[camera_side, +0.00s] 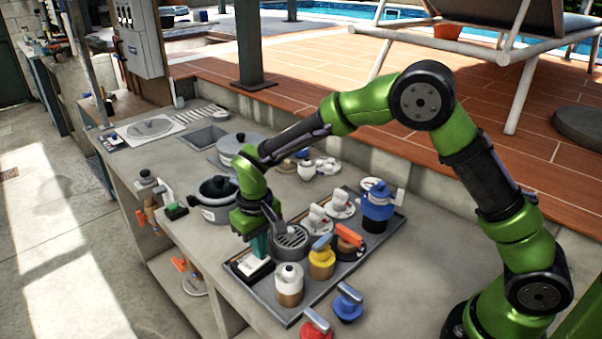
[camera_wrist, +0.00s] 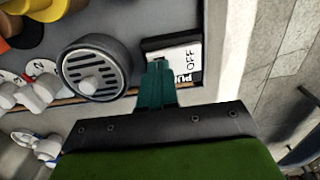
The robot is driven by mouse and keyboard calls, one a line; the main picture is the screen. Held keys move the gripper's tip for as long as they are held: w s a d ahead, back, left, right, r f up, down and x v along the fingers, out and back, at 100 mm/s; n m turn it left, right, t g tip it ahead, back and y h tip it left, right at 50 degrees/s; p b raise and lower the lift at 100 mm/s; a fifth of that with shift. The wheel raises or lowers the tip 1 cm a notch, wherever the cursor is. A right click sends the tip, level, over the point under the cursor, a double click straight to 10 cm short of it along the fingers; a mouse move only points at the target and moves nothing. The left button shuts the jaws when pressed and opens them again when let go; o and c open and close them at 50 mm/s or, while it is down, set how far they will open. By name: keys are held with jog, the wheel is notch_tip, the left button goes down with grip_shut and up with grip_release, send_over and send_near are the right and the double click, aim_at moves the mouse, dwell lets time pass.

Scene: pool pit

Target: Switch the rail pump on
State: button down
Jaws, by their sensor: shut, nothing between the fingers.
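The rail pump switch (camera_wrist: 182,50) is a small black-framed box with a white face in the wrist view. The letters "OFF" and part of a word starting "PU" show on it. My gripper (camera_wrist: 158,72) has its teal fingers shut, with nothing between them. The fingertips overlap the switch's left part and hide it there. I cannot tell whether they touch it. In the side view the switch (camera_side: 250,270) sits at the tray's near left corner, with my gripper (camera_side: 260,247) pointing down right over it.
A round grey slotted drain piece (camera_wrist: 95,67) stands close left of the switch. The tray (camera_side: 292,318) also holds a white-capped bottle (camera_side: 289,285), a yellow valve (camera_side: 321,262), an orange-handled valve (camera_side: 349,240) and a blue one (camera_side: 377,207). A lidded pot (camera_side: 215,199) stands behind my gripper.

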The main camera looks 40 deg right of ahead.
jog(key=shift+f, duration=0.3)
jog(key=shift+r, duration=3.55)
jog(key=shift+w, duration=0.1)
jog(key=s+d+r+m+t, duration=0.1)
jog(key=s+d+r+t, duration=0.1)
jog(key=s+d+r, duration=0.2)
jog(key=s+d+r+m+t+y, duration=0.1)
jog(key=s+d+r, duration=0.3)
jog(key=s, duration=0.6)
jog(key=s+d+r+m+t+y, duration=0.1)
jog(key=s+d+r+m+t, duration=0.1)
jog(key=s+d+r+t, duration=0.2)
jog(key=s+r, duration=0.1)
jog(key=s, duration=0.2)
jog(key=shift+s+d, duration=0.15)
jog(key=shift+d, duration=0.1)
jog(key=shift+r, duration=0.1)
